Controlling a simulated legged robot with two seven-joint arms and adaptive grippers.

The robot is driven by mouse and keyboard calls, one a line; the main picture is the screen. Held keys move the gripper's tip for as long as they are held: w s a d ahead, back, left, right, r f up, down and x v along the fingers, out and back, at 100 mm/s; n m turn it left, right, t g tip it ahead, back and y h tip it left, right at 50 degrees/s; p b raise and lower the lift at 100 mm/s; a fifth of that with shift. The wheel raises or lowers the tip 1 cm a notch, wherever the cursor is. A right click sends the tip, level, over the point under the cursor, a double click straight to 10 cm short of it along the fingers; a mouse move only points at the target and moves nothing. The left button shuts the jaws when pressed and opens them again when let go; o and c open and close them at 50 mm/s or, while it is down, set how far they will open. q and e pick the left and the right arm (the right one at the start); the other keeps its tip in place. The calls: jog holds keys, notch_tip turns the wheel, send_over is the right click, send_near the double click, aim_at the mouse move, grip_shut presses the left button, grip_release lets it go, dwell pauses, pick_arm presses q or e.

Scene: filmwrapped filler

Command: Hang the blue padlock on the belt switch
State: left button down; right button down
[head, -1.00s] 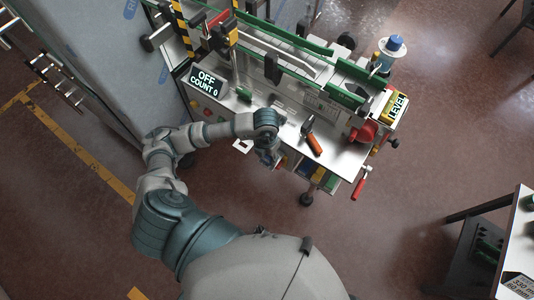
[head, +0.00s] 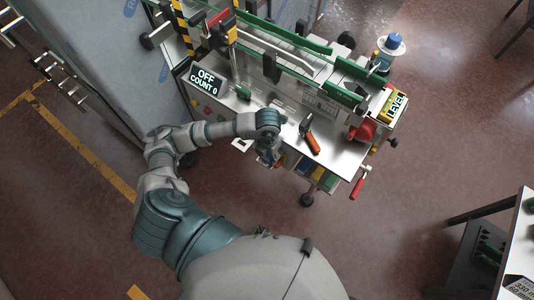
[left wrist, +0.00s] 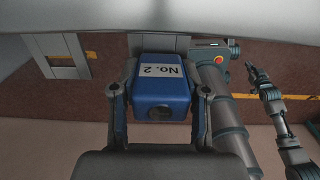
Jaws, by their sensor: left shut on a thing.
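The blue padlock (left wrist: 160,97), with a white "No. 2" label, sits between the two fingers of my left gripper (left wrist: 160,112) in the left wrist view. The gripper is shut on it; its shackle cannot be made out. In the head view my left gripper (head: 268,156) is at the front edge of the machine's table, left of the pliers-like tool, and the padlock is not clear there. A red switch-like part (head: 363,131) is at the table's right end; I cannot tell whether it is the belt switch. My right arm (left wrist: 283,120) shows in the left wrist view, its gripper small and unclear.
An orange-handled tool (head: 310,138) lies on the table (head: 339,155). An "OFF COUNT 0" display (head: 204,79) stands at the left, green conveyor rails (head: 290,38) behind, and a yellow "LEVEL" box (head: 395,104) at the right. Coloured bins (head: 318,174) are under the table.

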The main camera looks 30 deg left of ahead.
pick_arm(q)
jog(key=shift+d, duration=0.1)
jog(key=shift+a+f, duration=0.1)
jog(key=shift+a, duration=0.15)
jog(key=c, duration=0.5)
grip_release()
jog(key=shift+a, duration=0.2)
jog(key=shift+d, duration=0.15)
jog(key=shift+d, duration=0.1)
jog(key=shift+r, duration=0.25)
jog(key=r, duration=1)
jog(key=shift+w+a+r, duration=0.1)
jog(key=shift+a+r, duration=0.15)
jog(key=shift+r, duration=0.05)
jog(key=shift+d+r, duration=0.1)
jog(key=shift+r, duration=0.3)
